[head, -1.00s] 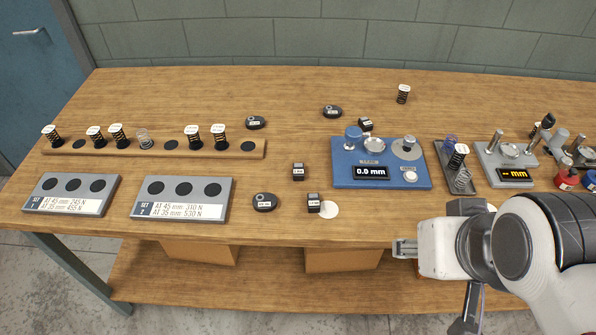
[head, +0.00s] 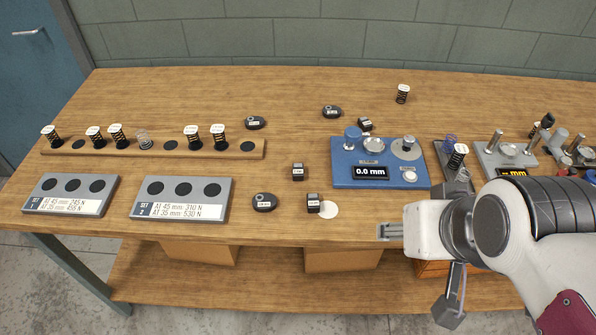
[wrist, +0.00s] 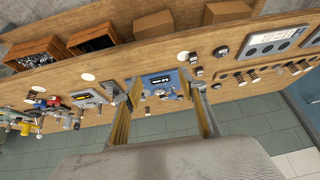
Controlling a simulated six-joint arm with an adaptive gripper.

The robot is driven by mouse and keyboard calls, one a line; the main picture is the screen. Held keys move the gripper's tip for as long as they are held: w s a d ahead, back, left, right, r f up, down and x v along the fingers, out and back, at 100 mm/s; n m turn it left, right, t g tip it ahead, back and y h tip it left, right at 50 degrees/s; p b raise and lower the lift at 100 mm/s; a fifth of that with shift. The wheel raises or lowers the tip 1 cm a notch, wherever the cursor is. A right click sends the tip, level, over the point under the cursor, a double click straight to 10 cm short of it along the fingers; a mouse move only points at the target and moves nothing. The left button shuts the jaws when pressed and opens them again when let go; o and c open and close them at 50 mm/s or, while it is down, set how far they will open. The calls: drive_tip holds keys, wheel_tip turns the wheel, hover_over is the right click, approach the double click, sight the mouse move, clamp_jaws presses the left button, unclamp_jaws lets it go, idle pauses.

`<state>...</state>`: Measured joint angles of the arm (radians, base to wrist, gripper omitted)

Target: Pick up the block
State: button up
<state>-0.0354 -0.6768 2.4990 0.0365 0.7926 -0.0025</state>
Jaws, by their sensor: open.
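Several small black blocks with white labels stand on the bench. One block (head: 314,203) is near the front edge beside a white disc, another block (head: 298,172) is just behind it, and a third block (head: 365,124) is behind the blue gauge. I cannot tell which one the task names.
The blue gauge (head: 380,180) reads 0.0 mm. Round black weights (head: 264,202) lie near the blocks. A wooden rack (head: 155,149) holds springs, with two grey set trays (head: 182,215) in front. More instruments (head: 505,155) crowd the right. The front middle bench is fairly clear.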

drive_tip(key=w+a+f+t+y, duration=0.1)
drive_tip(key=w+a+f, duration=0.2)
drive_tip(key=w+a, duration=0.4)
drive_tip(key=w+a+f+t+y, duration=0.1)
drive_tip(key=w+a+f, duration=0.25)
drive_tip(key=w, duration=0.55)
drive_tip(key=w+a+f+t, duration=0.2)
drive_tip(key=w+a+f, duration=0.3)
drive_tip(key=t+h, duration=0.2)
approach(298, 176)
drive_tip(key=shift+w+a+m, duration=0.1)
drive_tip(key=shift+w+m, duration=0.2)
drive_tip(key=shift+w, duration=0.8)
drive_tip(key=shift+a+f+t+h, duration=0.15)
drive_tip(key=shift+f+t+h, duration=0.2)
drive_tip(key=shift+f, duration=0.7)
drive_tip(key=shift+x, duration=1.15)
drive_tip(key=shift+w, duration=0.15)
